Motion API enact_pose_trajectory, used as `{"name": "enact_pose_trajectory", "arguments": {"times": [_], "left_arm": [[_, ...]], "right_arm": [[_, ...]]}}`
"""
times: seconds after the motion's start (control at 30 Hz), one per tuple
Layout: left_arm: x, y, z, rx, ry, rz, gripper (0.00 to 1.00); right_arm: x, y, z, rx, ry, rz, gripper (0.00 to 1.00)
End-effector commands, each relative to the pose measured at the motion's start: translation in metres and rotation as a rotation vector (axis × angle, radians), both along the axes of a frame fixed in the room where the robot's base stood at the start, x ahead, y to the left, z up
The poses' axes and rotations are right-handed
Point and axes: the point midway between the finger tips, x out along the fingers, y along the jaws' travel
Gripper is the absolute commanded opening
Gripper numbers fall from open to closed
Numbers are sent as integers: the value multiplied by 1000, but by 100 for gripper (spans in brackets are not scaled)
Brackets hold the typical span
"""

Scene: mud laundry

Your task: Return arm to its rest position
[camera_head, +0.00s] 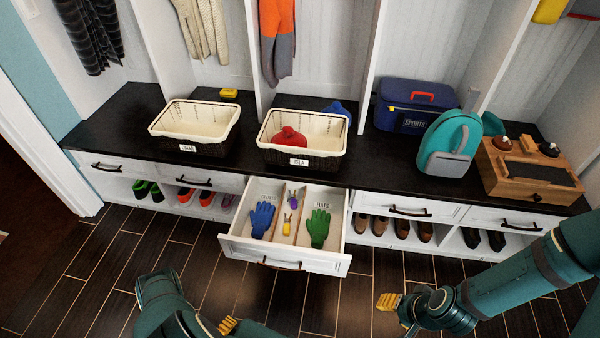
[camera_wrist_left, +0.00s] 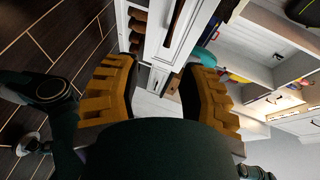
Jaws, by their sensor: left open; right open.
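My left arm comes up at the bottom left of the head view. Its gripper (camera_head: 228,325) shows only a yellow finger at the bottom edge, over the floor. In the left wrist view the left gripper (camera_wrist_left: 158,92) has its two yellow fingers wide apart with nothing between them. My right arm reaches in from the right. Its gripper (camera_head: 388,302) is over the floor, right of the open drawer, with yellow fingers partly visible and nothing seen held. Both grippers are apart from the furniture.
A white drawer (camera_head: 238,247) stands open, holding blue gloves (camera_head: 262,219) and green gloves (camera_head: 319,228). The dark bench top (camera_head: 235,165) carries two baskets, a blue sports box (camera_head: 414,104), a teal backpack (camera_head: 450,140) and a wooden box (camera_head: 528,174). Floor (camera_head: 75,262) at left is clear.

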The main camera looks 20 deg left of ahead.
Motion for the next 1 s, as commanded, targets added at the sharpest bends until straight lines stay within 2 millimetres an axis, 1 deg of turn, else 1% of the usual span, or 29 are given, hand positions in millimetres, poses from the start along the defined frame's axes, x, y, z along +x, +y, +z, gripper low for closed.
{"name": "enact_pose_trajectory", "arguments": {"times": [0.03,0.17,0.2,0.27,0.3,0.37,0.4,0.47,0.5,0.57,0.6,0.67,0.7,0.77,0.8,0.87,0.9,1.0], "left_arm": [[22,12,5,-24,33,12,42],[62,27,11,-130,152,72,42],[75,30,14,-169,191,96,42],[97,34,21,-232,250,136,42],[113,35,27,-281,290,168,42],[137,33,39,-363,359,222,42],[154,29,49,-427,407,262,42],[178,19,67,-532,482,331,42],[193,9,80,-604,534,378,42],[210,-10,101,-715,614,453,42],[219,-26,117,-787,667,503,42],[227,-52,141,-893,752,580,42],[230,-71,159,-960,809,632,42],[228,-102,186,-1055,899,716,42],[223,-122,203,-1109,958,772,42],[211,-150,228,-1176,1040,855,42],[202,-166,243,-1210,1091,906,42],[178,-196,272,-1266,1190,1023,42]], "right_arm": [[0,0,1,0,-1,0,47],[1,0,0,0,-2,-1,47],[1,0,0,0,-2,-1,47],[1,0,0,0,-2,-1,47],[1,0,0,0,-2,-1,47],[0,0,1,0,-1,0,47],[0,0,1,0,-1,0,47],[0,0,1,0,-1,0,47],[0,0,0,0,-1,0,47],[1,0,0,0,-1,0,47],[1,0,0,0,-1,0,47],[1,0,1,0,-1,0,47],[1,0,1,0,-1,0,47],[1,0,1,0,-1,0,47],[1,0,1,0,-1,0,47],[1,0,1,0,-1,0,47],[1,0,0,0,-1,0,47],[1,0,0,0,-1,0,47]]}}
